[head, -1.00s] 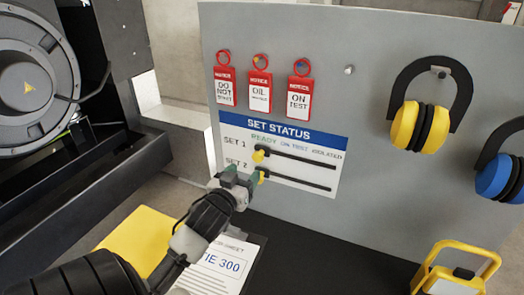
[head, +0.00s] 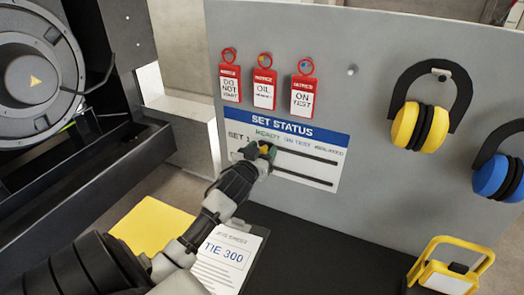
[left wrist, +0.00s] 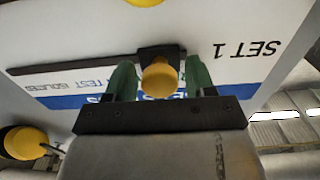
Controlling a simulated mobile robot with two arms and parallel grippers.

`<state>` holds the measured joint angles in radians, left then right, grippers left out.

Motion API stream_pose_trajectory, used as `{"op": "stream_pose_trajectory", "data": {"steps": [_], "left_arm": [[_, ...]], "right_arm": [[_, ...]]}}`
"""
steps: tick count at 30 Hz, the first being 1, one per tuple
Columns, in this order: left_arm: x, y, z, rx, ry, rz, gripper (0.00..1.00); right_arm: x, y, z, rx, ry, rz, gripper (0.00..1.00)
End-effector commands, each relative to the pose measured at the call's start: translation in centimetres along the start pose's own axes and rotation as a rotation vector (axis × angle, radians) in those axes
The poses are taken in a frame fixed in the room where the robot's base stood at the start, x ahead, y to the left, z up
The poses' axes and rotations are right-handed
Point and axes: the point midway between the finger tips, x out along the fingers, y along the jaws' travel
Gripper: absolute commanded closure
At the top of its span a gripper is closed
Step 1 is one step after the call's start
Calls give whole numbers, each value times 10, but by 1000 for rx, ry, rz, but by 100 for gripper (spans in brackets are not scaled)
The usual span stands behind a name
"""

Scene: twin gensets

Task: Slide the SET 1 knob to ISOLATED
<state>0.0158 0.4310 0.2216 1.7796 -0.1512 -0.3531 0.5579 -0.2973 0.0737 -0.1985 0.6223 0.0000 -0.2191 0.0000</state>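The SET 1 knob (left wrist: 159,78) is yellow on a black slider block, at the end of its slot beside the SET 1 label, under READY. In the head view a bit of the knob (head: 264,148) shows at my fingertips. My left gripper (left wrist: 160,82) has its green fingers open, one on each side of the knob, with small gaps visible. It also shows in the head view (head: 262,151), in front of the SET STATUS panel (head: 315,133). The ISOLATED end of the slot is empty, to the right in the head view. My right gripper is not in view.
A second yellow knob (left wrist: 145,2) shows at the wrist view's edge; the gripper hides it in the head view. Red tags (head: 302,97) hang above the panel. Yellow earmuffs (head: 419,128) hang to the right. A clipboard (head: 225,262) lies below on the dark bench.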

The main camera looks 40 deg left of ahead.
Motion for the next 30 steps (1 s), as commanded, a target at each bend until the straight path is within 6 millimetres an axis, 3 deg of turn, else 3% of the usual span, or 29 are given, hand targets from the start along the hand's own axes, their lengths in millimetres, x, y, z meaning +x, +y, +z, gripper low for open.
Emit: {"op": "stream_pose_trajectory", "data": {"steps": [1,10,17,24,30], "left_arm": [[0,0,0,0,0,0,53],[0,0,0,0,0,0,99],[0,12,1,-6,1,1,100],[0,65,2,-10,-1,1,100],[0,89,1,-4,-1,1,100]], "right_arm": [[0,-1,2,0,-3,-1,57],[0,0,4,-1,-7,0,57],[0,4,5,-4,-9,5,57],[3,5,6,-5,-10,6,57],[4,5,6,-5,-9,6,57]]}}
